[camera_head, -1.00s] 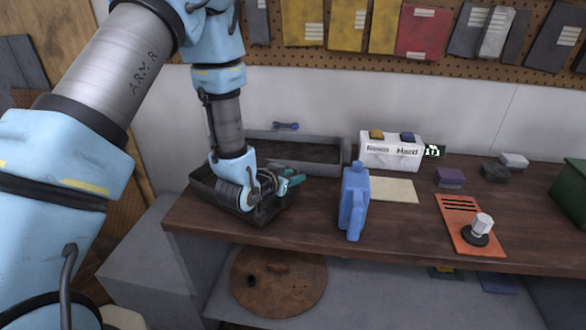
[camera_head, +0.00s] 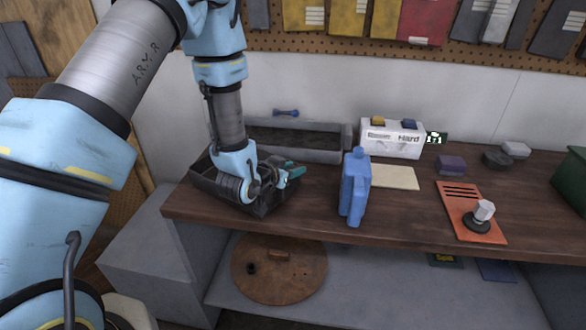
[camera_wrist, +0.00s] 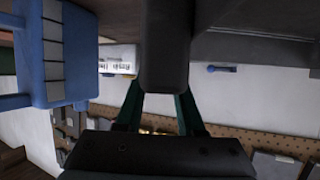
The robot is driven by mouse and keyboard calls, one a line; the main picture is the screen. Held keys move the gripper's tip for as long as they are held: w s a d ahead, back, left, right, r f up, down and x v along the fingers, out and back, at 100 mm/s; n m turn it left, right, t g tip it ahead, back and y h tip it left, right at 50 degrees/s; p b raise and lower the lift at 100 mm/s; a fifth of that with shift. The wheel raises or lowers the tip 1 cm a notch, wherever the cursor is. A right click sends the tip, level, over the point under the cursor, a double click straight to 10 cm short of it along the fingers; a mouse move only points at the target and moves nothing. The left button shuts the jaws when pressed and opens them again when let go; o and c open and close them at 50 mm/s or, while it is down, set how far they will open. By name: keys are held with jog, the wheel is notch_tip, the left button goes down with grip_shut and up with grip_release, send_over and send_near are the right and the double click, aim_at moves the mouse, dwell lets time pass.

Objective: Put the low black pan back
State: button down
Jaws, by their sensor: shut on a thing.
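The low black pan (camera_head: 215,190) is at the left end of the wooden workbench, in front of a long grey tray. My gripper (camera_head: 290,174) is at the pan's right side, with its teal fingers shut on the pan. In the wrist view, my gripper (camera_wrist: 163,92) has one finger on each side of a dark piece of the pan (camera_wrist: 165,50). My wrist hides much of the pan's inside and right part. I cannot tell whether the pan's bottom touches the bench.
The grey tray (camera_head: 318,155) is close behind the pan. A blue bottle (camera_head: 355,190) stands to its right. A white two-button box (camera_head: 392,142) and an orange plate (camera_head: 462,205) are farther right. The workbench's front edge (camera_head: 400,241) is close; bare wood lies between pan and bottle.

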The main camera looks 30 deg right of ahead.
jog(key=shift+f+b, duration=0.45)
jog(key=shift+c, duration=2.2)
grip_release()
jog(key=shift+a, duration=0.15)
jog(key=p+v, duration=0.2)
jog(key=v, duration=0.8)
jog(key=shift+s+a+r+p, duration=0.15)
jog(key=shift+a+r+p, duration=0.1)
jog(key=shift+p, duration=0.15)
